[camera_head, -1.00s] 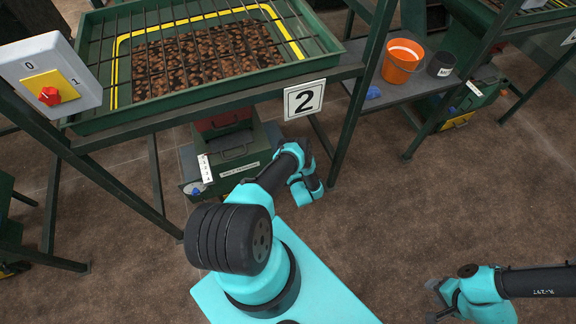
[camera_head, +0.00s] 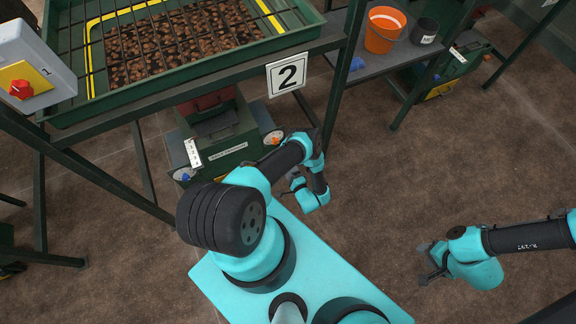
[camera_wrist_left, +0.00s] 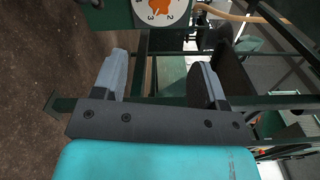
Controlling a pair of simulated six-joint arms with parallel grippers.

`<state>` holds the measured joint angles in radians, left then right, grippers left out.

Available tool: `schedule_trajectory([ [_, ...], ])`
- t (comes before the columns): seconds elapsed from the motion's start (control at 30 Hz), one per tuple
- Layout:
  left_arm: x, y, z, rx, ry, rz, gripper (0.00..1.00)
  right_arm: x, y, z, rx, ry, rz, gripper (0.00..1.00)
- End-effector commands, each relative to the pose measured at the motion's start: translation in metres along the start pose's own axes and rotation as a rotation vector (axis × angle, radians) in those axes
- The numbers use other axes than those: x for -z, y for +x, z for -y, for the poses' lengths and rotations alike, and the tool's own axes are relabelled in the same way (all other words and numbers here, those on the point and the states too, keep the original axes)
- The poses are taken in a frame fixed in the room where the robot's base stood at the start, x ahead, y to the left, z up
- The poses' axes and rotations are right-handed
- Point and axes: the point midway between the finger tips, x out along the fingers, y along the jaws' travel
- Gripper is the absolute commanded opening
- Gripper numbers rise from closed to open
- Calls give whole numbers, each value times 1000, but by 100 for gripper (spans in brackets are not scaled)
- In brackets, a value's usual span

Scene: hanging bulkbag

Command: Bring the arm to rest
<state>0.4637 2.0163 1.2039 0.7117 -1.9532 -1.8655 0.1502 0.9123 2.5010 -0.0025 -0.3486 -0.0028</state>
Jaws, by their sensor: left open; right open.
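My left arm reaches up from my turquoise base in the head view, and its wrist (camera_head: 312,195) is bent down in front of the green frame. My left gripper is mostly hidden there. In the left wrist view my left gripper (camera_wrist_left: 160,82) is open, with two grey fingers apart and nothing between them. My right arm (camera_head: 530,237) comes in from the right edge, low over the brown floor. My right gripper (camera_head: 430,262) is open and empty, pointing left, clear of other things.
Below is a green box (camera_head: 222,150). An orange bucket (camera_head: 383,30) and black pot (camera_head: 425,30) stand on a shelf. A dial (camera_wrist_left: 160,10) shows in the left wrist view. Floor at right is free.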

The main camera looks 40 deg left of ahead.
Motion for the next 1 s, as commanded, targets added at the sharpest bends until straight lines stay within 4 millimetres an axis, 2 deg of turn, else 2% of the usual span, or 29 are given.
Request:
schedule_trajectory([
  [0.5,0,-1,0,-1,-2,-1,66,0,0,0,0,0,0,43],
  [0.63,6,4,4,-21,-33,-22,66,0,0,0,0,0,0,43],
  [0.77,21,15,15,-86,-125,-85,66,0,0,0,0,0,0,43],
  [1.0,65,34,54,-341,-403,-258,66,0,0,0,0,0,0,43],
])
